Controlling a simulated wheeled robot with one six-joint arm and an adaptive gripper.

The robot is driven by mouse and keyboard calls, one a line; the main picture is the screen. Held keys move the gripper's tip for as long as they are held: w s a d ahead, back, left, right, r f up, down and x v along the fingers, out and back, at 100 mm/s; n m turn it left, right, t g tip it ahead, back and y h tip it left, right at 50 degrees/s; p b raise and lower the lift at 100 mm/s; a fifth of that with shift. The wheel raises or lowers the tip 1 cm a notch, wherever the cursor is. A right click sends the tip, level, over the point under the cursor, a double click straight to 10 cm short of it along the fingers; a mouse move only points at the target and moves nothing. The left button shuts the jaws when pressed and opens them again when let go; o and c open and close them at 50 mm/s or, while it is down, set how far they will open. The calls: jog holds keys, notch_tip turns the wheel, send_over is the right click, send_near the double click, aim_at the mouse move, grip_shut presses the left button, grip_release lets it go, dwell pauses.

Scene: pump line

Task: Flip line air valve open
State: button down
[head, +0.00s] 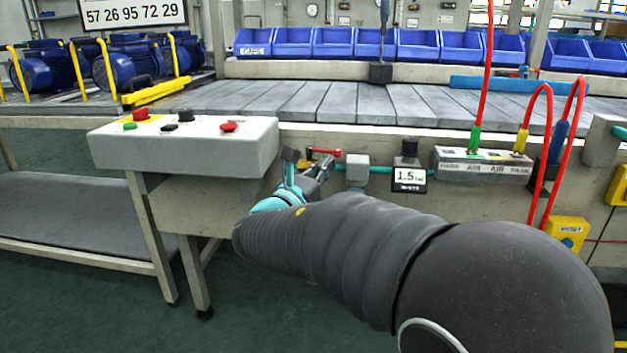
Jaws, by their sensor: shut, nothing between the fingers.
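The line air valve's red lever (324,152) shows on the front of the line, just above my gripper. It lies about level, along the pipe. My gripper (322,168) is shut and empty, right below and in front of the lever; I cannot tell whether it touches it. The valve body is mostly hidden behind my gripper. A teal air pipe (380,169) runs right from there, through a grey block (357,169), to a regulator with a "1.5" display (409,177).
A control box (190,157) with red, green and black buttons stands close left of my gripper. An air manifold (482,163) with red hoses (545,190) is at right. Blue bins (333,43) and blue motors (130,65) are behind. The slatted conveyor (320,100) is mostly clear.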

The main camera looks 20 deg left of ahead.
aim_at(337, 156)
jog(key=shift+x, duration=0.95)
jog(key=shift+w+d+p, duration=0.3)
jog(key=shift+w+d, duration=0.1)
jog(key=shift+w, duration=0.4)
jog(key=shift+s, duration=0.15)
